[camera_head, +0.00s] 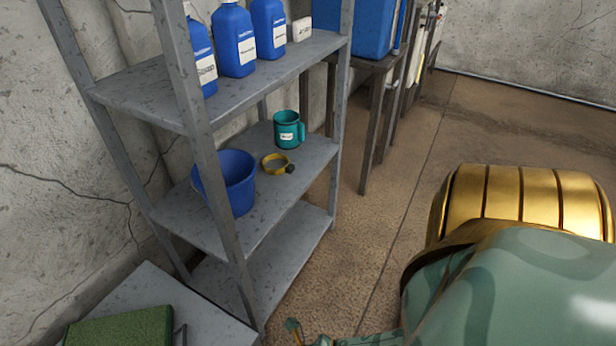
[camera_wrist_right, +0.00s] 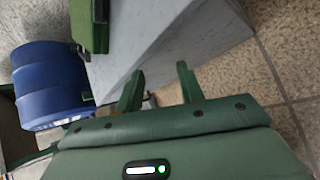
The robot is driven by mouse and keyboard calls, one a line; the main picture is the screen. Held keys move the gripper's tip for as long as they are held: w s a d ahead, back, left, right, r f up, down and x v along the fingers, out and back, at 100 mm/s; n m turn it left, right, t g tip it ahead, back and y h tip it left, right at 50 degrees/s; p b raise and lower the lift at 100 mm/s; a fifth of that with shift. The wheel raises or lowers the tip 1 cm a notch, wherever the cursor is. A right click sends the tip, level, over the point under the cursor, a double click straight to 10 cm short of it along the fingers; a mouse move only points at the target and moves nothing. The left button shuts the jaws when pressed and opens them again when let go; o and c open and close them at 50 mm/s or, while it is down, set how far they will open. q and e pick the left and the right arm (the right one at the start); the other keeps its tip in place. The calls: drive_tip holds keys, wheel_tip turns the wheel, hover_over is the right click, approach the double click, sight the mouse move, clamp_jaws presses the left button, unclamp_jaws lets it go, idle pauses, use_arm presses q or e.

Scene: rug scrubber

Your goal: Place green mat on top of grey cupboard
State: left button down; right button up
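The green mat (camera_head: 120,328) looks like a thick green slab lying on the grey cupboard's top (camera_head: 200,322) at the lower left of the head view; the frame's bottom edge cuts it off. In the right wrist view a green thing, likely the mat (camera_wrist_right: 88,28), sits at the left edge of the grey cupboard (camera_wrist_right: 165,40). My right gripper (camera_wrist_right: 160,71) has its two fingers apart with nothing between them, and the cupboard lies beyond them. In the head view only a bit of the right gripper (camera_head: 294,330) shows at the bottom. My left gripper is out of view.
A grey metal shelf (camera_head: 270,62) holds blue bottles (camera_head: 234,40), a blue bucket (camera_head: 232,182), a teal mug (camera_head: 288,130) and a yellow ring-shaped thing (camera_head: 275,163). A blue barrel (camera_wrist_right: 50,85) is at the left in the wrist view. Brown floor (camera_head: 400,170) lies open right of the shelf.

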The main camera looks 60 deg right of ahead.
drive_tip(key=s+d+f+m+g+h, duration=0.25)
drive_tip(key=s+m, duration=0.35)
drive_tip(key=s, duration=0.3)
drive_tip(key=s+d+f+m+g+h, duration=0.2)
drive_tip(key=s+d+f+m, duration=0.3)
drive_tip(key=s, duration=0.4)
drive_tip(key=s+d+f+m+g+h, duration=0.2)
drive_tip(key=s+m, duration=0.5)
drive_tip(key=s, duration=0.2)
drive_tip(key=s+m+g, duration=0.4)
drive_tip(key=s+m, duration=0.2)
drive_tip(key=s, duration=0.8)
drive_tip(key=shift+r+m, duration=0.25)
drive_tip(key=shift+m, duration=0.15)
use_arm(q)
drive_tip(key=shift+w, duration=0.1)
use_arm(e)
drive_tip(key=shift+d+y, duration=0.1)
drive_tip(key=shift+y, duration=0.15)
